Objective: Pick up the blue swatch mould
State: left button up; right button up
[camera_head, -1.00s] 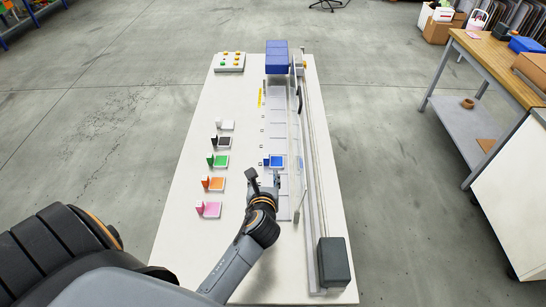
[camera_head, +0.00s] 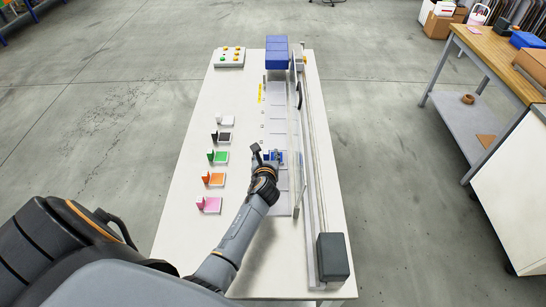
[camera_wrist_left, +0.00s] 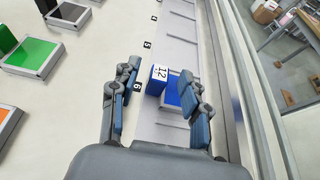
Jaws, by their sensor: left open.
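The blue swatch mould (camera_head: 268,156) sits on the gantry's grey strip (camera_head: 281,181), partly hidden by my gripper in the head view. In the left wrist view its blue upright block (camera_wrist_left: 157,80) carries a label reading 12, and its flat blue plate (camera_wrist_left: 173,93) lies beside the block, partly behind the right finger. My left gripper (camera_head: 267,152) is at the mould. In the left wrist view its open fingers (camera_wrist_left: 159,82) show on either side of the block, with gaps visible. Contact is not seen. My right gripper is not in view.
Pink (camera_head: 209,205), orange (camera_head: 213,180), green (camera_head: 218,157), black (camera_head: 222,137) and white (camera_head: 226,121) moulds stand in a column on the left of the table. A clear panel and rail (camera_head: 312,180) run along the right.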

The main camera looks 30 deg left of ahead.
pick_arm(q)
jog(key=shift+w+a+f, duration=0.1)
jog(key=shift+w, duration=0.05)
grip_shut()
